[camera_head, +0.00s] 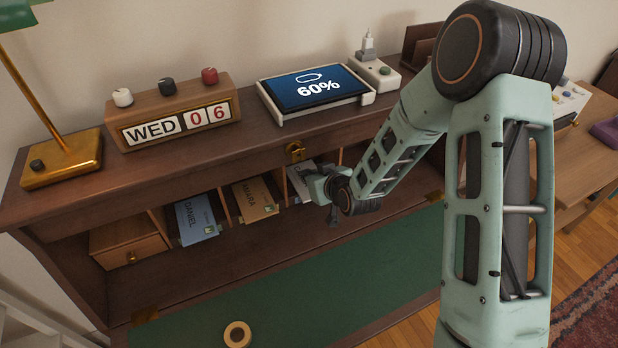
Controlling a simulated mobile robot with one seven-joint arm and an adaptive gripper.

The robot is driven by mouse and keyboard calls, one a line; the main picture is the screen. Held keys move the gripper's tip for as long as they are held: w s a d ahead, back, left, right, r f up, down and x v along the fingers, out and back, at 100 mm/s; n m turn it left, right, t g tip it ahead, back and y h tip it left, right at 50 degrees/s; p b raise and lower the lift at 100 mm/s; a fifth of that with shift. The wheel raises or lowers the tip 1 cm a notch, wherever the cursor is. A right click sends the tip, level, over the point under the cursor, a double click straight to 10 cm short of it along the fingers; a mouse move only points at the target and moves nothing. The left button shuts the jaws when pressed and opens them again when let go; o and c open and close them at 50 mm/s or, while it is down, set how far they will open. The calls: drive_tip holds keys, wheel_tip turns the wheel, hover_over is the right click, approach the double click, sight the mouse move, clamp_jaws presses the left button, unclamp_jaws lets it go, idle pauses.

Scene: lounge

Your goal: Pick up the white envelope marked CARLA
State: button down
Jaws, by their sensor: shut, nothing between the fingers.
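A white envelope (300,182) stands in a pigeonhole of the wooden desk, right of the tan one. My gripper covers its right part, and I cannot read a name on it. My gripper (332,214) is in front of the pigeonholes, just right of the white envelope, with its fingers shut and empty. I cannot tell whether it touches the envelope. A tan envelope marked with a name ending in MARA (256,199) and a blue one marked DANIEL (197,219) stand in the slots to the left.
A small drawer (130,253) is left of the slots. The green writing surface (310,278) below is mostly clear, with a tape roll (237,334) at the front. The desk top holds a calendar block (175,120), a tablet (315,90) and a brass lamp (62,160).

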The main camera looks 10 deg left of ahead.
drive_tip(key=shift+s+d+f, duration=0.1)
drive_tip(key=shift+s+f, duration=0.1)
drive_tip(key=shift+f, duration=0.1)
drive_tip(key=shift+s+f, duration=0.1)
drive_tip(key=shift+s+d+f+b, duration=0.1)
drive_tip(key=shift+s+d+b, duration=0.25)
drive_tip(key=shift+s+d, duration=0.25)
drive_tip(key=shift+s, duration=0.15)
drive_tip(key=shift+r+p, duration=0.3)
drive_tip(key=shift+r, duration=0.5)
drive_tip(key=shift+w+a, duration=0.1)
drive_tip(key=shift+w, duration=0.1)
